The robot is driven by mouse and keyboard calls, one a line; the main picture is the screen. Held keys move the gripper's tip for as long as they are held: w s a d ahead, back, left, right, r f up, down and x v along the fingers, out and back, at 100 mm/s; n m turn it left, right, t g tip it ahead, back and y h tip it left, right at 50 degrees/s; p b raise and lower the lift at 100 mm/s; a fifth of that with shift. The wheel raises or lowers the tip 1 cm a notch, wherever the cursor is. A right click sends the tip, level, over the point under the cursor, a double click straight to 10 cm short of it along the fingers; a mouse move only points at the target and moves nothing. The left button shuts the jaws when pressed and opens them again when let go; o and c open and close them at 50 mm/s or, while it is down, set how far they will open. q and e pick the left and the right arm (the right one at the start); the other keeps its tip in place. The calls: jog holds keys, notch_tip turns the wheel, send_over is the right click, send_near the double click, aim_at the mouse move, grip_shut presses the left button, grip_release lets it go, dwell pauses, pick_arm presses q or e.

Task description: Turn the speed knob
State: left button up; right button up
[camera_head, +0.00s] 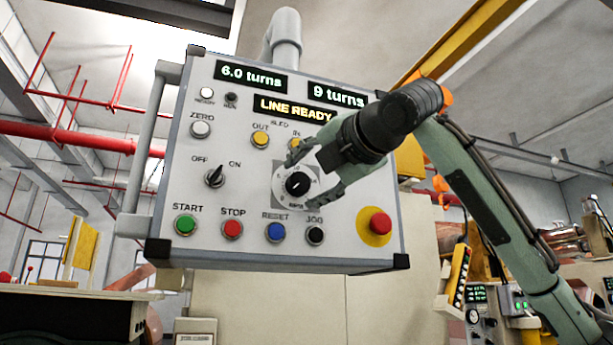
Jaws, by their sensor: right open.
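The speed knob (297,184) is a round black knob with a white pointer line on a square dial plate, right of the middle of the grey control panel (240,215). My right gripper (298,180) comes in from the right with its fingers spread open. One finger is above the knob and the other below and right of it. I cannot tell whether the fingers touch the panel. The pointer leans up and to the right. Part of the dial's lettering is hard to read. My left gripper is not in view.
Near the knob are the OFF/ON switch (214,176), the blue RESET button (276,232), the black JOG button (315,235) and the red emergency button (380,223). Displays read "6.0 turns" (251,77), "9 turns" (337,96) and "LINE READY" (294,108). Red pipes (75,136) run behind at left.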

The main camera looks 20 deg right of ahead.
jog(key=shift+c, duration=0.4)
jog(key=c, duration=1.1)
